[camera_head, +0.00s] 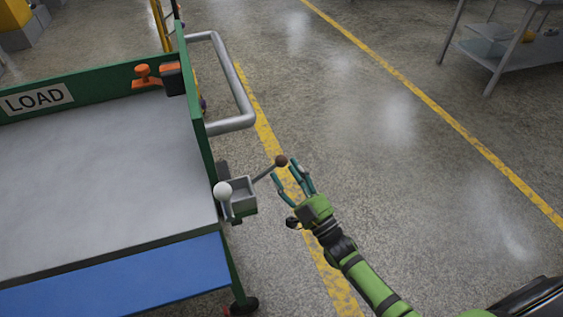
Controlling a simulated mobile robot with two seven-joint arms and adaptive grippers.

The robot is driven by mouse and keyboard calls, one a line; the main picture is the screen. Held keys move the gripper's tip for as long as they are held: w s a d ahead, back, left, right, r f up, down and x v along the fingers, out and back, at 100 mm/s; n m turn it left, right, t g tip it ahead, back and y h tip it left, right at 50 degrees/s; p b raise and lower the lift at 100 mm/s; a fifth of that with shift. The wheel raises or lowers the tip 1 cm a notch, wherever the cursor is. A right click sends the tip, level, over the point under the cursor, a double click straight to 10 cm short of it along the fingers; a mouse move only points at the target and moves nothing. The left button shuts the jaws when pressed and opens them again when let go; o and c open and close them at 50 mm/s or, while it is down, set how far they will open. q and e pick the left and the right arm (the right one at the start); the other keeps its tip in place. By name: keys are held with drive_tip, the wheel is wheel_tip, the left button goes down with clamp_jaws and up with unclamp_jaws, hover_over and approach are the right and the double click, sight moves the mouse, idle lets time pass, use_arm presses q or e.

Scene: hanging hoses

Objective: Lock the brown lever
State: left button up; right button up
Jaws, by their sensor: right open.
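The brown lever (266,172) is a thin rod with a dark brown ball knob (281,160) at its end. It tilts up and to the right from a grey bracket (239,196) on the right side of the green cart. A second lever with a white ball knob (223,191) stands at the left of the same bracket. My right gripper (288,174) is open, with its teal fingers just at the right of the brown knob. I cannot tell whether a finger touches the knob. My left gripper is not in view.
The cart has a grey top (110,185), a green rim with a LOAD sign (37,98), a blue front panel (135,290) and a grey handle (240,85). An orange knob (145,76) is at its back. A metal table (525,50) stands far right; the floor between is clear.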

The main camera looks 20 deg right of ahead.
sight(282, 162)
drive_tip(key=x, duration=0.2)
drive_tip(key=shift+w, duration=0.35)
drive_tip(key=shift+w+a+r, duration=0.2)
drive_tip(key=shift+w+r, duration=0.05)
drive_tip(key=shift+w, duration=0.4)
clamp_jaws()
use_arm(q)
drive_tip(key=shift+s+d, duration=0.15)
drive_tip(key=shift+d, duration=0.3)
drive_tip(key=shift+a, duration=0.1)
use_arm(e)
drive_tip(key=shift+d+f, duration=0.1)
drive_tip(key=shift+f, duration=0.1)
